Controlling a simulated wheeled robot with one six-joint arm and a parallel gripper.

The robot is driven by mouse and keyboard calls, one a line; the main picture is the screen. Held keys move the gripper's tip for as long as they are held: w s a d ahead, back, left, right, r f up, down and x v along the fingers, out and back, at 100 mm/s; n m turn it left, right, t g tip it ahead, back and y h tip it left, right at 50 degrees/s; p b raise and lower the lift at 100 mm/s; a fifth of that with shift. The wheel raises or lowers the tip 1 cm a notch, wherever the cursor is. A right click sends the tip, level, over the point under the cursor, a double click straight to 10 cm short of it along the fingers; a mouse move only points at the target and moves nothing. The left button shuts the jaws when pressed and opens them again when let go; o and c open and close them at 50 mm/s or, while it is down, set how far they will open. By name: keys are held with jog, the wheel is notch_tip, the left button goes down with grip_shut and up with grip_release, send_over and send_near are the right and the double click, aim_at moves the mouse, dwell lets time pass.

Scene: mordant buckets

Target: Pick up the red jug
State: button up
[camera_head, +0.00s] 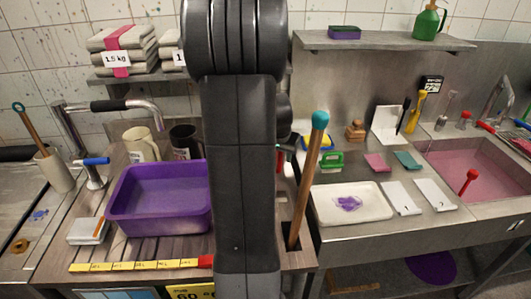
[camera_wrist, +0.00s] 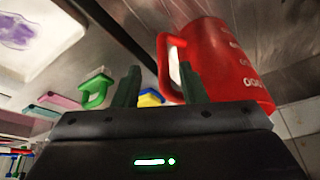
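The red jug (camera_wrist: 228,65) shows in the wrist view at the upper right, with pale markings on its side and its handle toward the left. My gripper (camera_wrist: 160,86) is open, with two dark fingers apart. The jug's handle lies partly between the fingers and partly behind the right finger. I cannot tell whether a finger touches it. In the head view my own arm covers the middle, and I cannot make out the jug there.
A purple basin (camera_head: 160,200) stands left of my arm. A wooden pole with a teal top (camera_head: 306,180) leans just right of it. A white tray (camera_head: 325,211) and several small items lie on the right counter. A shelf (camera_head: 390,42) hangs above.

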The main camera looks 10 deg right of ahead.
jog(key=shift+p+x, duration=0.45)
jog(key=shift+x, duration=1.8)
jog(key=shift+w+a, duration=0.15)
jog(key=shift+r, duration=0.1)
grip_shut()
jog(key=shift+w+r, duration=0.1)
